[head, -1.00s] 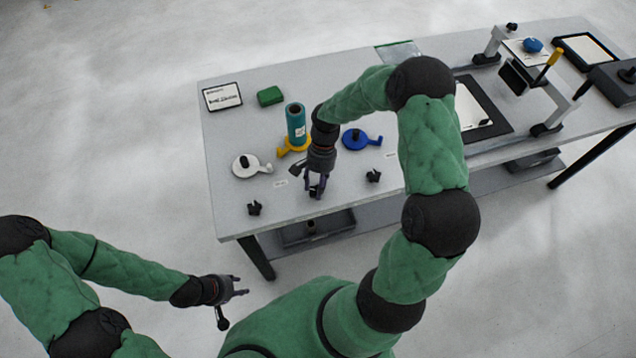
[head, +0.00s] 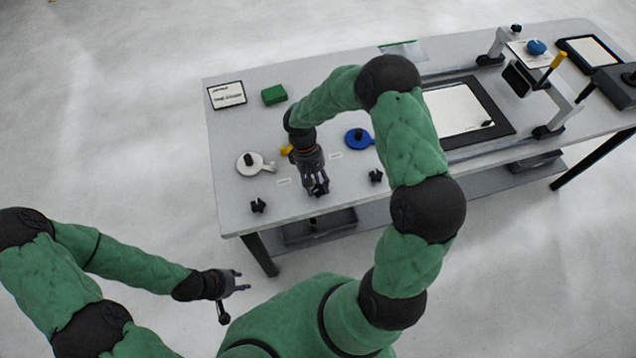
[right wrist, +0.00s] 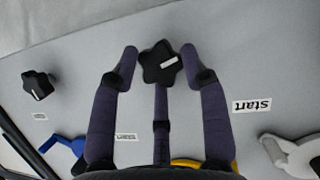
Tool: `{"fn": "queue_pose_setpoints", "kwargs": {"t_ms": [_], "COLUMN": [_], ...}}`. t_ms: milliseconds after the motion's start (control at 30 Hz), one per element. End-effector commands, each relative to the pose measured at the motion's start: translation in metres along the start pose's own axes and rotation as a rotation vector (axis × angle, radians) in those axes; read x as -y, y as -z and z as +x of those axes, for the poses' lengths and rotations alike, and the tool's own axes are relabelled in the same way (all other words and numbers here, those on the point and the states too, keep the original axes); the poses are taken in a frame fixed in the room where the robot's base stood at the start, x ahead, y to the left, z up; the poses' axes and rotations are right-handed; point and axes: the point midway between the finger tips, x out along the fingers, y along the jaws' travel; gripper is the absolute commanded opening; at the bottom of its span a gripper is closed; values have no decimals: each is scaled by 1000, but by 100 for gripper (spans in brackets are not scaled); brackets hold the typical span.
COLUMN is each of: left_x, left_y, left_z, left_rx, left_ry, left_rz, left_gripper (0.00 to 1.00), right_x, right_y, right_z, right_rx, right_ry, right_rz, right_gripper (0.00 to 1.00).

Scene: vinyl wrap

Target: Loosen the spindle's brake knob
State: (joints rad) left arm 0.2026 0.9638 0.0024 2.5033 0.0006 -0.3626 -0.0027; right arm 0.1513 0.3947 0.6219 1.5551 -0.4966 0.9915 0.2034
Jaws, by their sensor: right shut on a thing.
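A black star-shaped brake knob (right wrist: 160,65) stands between the fingers of my right gripper (right wrist: 160,72), in front of the yellow spindle. In the head view my right gripper (head: 318,189) points down at the table's front part and hides this knob. It is shut on the knob. The yellow spindle (head: 286,150) shows only as a small patch beside my right wrist; its base also shows in the right wrist view (right wrist: 200,163). My left gripper (head: 238,284) is open and empty, off the table's front edge.
A white spindle (head: 250,165) and a blue spindle (head: 357,139) stand either side. Black knobs stand in front of each, at left (head: 259,206) and right (head: 376,176). A green block (head: 274,95) and a framed sign (head: 227,95) lie behind.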

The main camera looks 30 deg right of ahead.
Motion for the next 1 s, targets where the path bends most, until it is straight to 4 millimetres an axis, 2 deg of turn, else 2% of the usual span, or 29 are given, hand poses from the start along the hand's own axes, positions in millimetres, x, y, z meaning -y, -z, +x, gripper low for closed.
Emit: {"fn": "queue_pose_setpoints", "kwargs": {"t_ms": [400,967,1000], "left_x": [0,0,0], "left_y": [0,0,0], "left_z": [-1,-1,-1], "left_rx": [0,0,0], "left_ry": [0,0,0], "left_rz": [0,0,0], "left_gripper": [40,40,40], "right_x": [3,3,3], "right_y": [-1,-2,-2], "right_z": [0,0,0], "right_rx": [2,4,4], "right_ry": [-73,-85,-85], "right_rz": [-181,-209,-209], "right_gripper": [12,12,51]}}
